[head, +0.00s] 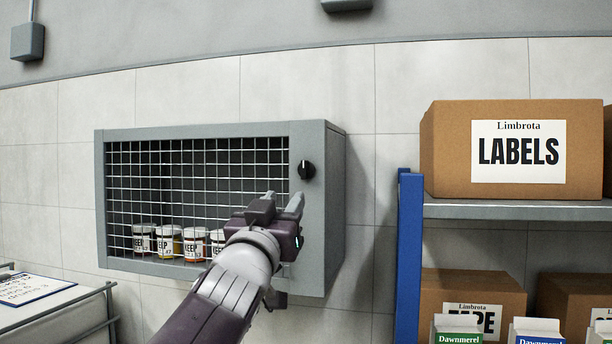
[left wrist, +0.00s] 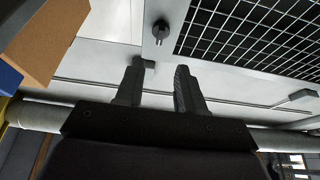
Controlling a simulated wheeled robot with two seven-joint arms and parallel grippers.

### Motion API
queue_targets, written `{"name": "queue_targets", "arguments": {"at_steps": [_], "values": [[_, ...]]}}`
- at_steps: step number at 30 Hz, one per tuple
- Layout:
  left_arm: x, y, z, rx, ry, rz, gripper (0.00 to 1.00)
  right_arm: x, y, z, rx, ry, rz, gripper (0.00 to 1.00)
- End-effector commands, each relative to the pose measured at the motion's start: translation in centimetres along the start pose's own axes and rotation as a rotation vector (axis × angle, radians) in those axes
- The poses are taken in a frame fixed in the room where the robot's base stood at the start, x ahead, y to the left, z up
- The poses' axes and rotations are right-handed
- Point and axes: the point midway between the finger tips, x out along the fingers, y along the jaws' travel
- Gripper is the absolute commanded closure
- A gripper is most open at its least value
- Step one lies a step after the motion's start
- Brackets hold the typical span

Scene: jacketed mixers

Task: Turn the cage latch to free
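The cage (head: 115,136) is a grey wall box with a wire mesh front. Its latch (head: 306,170) is a round black knob with a pale mark, on the right of the front frame. The latch also shows in the left wrist view (left wrist: 161,30), ahead of the fingers. My left gripper (head: 281,206) is in front of the cage, below and a little left of the latch, apart from it. In the left wrist view its two fingers (left wrist: 160,85) are spread with nothing between them. My right gripper is in neither view.
Several labelled jars (head: 144,240) stand inside the cage behind the mesh. To the right is a shelf with a blue post (head: 409,260) and a LABELS box (head: 450,150). A clipboard (head: 28,289) lies at lower left. The wall right of the cage is bare.

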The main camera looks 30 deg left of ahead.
Motion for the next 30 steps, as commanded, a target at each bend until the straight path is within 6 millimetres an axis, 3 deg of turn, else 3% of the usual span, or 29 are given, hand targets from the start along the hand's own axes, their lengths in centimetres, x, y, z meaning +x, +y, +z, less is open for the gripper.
{"name": "queue_targets", "arguments": {"at_steps": [5,9,15,21,28,29,30], "values": [[3.5,0.0,-0.3,-0.009,-0.006,0.000,0.62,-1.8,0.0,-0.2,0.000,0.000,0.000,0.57],[7.4,0.0,-0.3,-0.010,-0.007,0.000,0.62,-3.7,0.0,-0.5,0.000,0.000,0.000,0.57],[11.2,0.0,-0.2,-0.008,-0.006,0.000,0.62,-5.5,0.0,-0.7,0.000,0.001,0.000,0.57],[12.4,0.0,0.2,-0.009,-0.007,0.000,0.62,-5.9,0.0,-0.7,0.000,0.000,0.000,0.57],[12.4,0.0,0.3,-0.009,-0.007,-0.001,0.62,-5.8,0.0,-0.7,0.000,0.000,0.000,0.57],[12.4,0.0,0.3,-0.008,-0.007,-0.001,0.68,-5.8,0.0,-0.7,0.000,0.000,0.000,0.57],[12.4,0.0,0.3,-0.008,-0.007,-0.001,0.81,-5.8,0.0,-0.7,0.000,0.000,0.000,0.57]]}}
